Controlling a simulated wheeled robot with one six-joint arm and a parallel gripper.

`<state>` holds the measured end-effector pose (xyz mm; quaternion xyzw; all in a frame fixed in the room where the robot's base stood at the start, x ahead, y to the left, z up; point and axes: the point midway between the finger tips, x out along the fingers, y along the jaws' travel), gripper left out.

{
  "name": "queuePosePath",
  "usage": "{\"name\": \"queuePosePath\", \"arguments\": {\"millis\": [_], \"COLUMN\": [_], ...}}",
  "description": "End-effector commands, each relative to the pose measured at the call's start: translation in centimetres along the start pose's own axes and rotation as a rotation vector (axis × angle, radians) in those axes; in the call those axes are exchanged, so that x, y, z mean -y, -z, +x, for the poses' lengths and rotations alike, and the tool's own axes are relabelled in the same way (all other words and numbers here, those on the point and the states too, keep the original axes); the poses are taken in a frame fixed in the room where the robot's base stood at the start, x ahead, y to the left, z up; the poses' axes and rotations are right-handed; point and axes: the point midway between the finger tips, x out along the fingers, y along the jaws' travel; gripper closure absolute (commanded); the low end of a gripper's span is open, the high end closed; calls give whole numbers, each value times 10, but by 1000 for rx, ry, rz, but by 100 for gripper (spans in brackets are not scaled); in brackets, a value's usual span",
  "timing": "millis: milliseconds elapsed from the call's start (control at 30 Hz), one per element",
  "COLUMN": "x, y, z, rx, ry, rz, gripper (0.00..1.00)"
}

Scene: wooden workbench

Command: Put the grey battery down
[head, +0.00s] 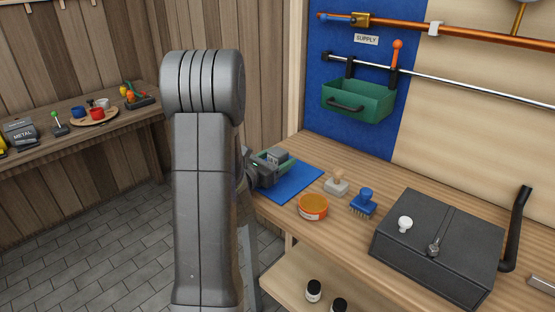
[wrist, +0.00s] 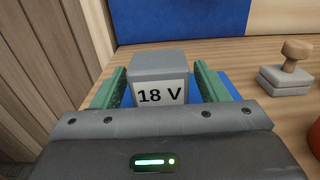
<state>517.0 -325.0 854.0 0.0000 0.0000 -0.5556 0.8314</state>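The grey battery (wrist: 158,64) has a white label reading "18 V" and stands upright between the green fingers of my gripper (wrist: 160,84). Narrow gaps show between the battery and the fingers, so the gripper looks open around it. In the head view the battery (head: 277,155) and my gripper (head: 273,161) are at the blue mat (head: 291,186), at the bench's left end. The battery's underside is hidden, so its contact with the mat cannot be seen.
Right of the mat are a wooden-handled stamp (head: 337,184), an orange tin (head: 312,207), a blue brush (head: 363,203) and a dark box (head: 437,245). A green bin (head: 358,100) hangs from a rail behind. A side table (head: 105,130) with several items stands at left.

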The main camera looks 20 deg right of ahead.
Motion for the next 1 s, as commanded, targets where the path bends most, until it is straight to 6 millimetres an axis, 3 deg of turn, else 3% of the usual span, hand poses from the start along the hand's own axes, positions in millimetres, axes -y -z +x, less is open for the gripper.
{"name": "queuePosePath", "arguments": {"millis": [267, 700, 1000], "x": [0, -1, 0], "y": [-4, -2, -2], "z": [0, -84, -116], "rx": [0, -1, -1], "ry": [0, -4, -1], "rz": [0, -1, 0], "gripper": [33, 33, 33]}}
